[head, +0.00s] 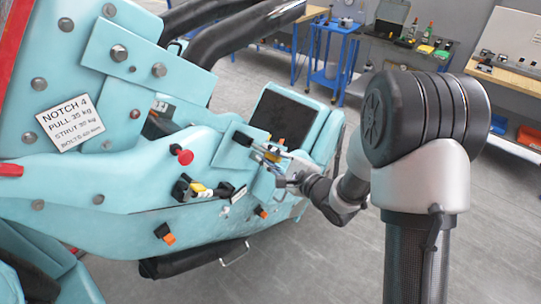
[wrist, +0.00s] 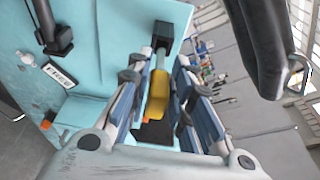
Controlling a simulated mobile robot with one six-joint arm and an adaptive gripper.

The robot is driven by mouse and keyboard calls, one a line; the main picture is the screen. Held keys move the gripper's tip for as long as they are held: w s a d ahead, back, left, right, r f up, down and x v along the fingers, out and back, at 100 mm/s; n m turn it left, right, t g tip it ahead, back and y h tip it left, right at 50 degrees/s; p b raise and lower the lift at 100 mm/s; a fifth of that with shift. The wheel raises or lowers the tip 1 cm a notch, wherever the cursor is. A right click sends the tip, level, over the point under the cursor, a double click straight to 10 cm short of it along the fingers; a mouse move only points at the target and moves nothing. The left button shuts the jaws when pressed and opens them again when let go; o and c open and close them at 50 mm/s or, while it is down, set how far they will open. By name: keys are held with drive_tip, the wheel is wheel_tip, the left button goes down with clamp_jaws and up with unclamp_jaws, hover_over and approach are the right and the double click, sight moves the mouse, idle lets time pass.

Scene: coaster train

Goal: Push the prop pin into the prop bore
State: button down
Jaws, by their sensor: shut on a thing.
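A pale shaft runs from the yellow part toward a black block (wrist: 162,40) on the turquoise panel. The frames do not show whether the shaft is inside the block or only in front of it. I cannot make out the prop bore for certain. In the head view my gripper (head: 262,152) is at the turquoise car's side, beside the dark pad, with a bit of orange showing near the fingers.
The turquoise car body (head: 90,190) carries a red knob (head: 185,157), a yellow-and-black fitting (head: 200,188) and an orange-tipped fitting (head: 165,234). A white label reading FREE (wrist: 60,75) lies left of the fingers. A thick black bar (wrist: 258,45) passes close at right. A blue cart (head: 330,60) stands behind.

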drive_tip(key=shift+s+a+r+x, duration=0.1)
drive_tip(key=shift+a+r+x, duration=0.05)
drive_tip(key=shift+x, duration=0.8)
drive_tip(key=shift+s+a+r+x, duration=0.1)
drive_tip(key=shift+a+r+x, duration=0.05)
drive_tip(key=shift+x, duration=0.8)
drive_tip(key=shift+s+a+r+x, duration=0.1)
drive_tip(key=shift+a+r+x, duration=0.05)
drive_tip(key=shift+x, duration=0.8)
drive_tip(key=c, duration=1.3)
unclamp_jaws()
drive_tip(key=shift+c, duration=0.2)
drive_tip(key=shift+d, duration=0.1)
approach(255, 147)
drive_tip(key=v, duration=0.2)
drive_tip(key=shift+s+d+r, duration=0.1)
drive_tip(key=shift+s+r, duration=0.1)
drive_tip(key=shift+s, duration=0.1)
drive_tip(key=shift+c, duration=0.4)
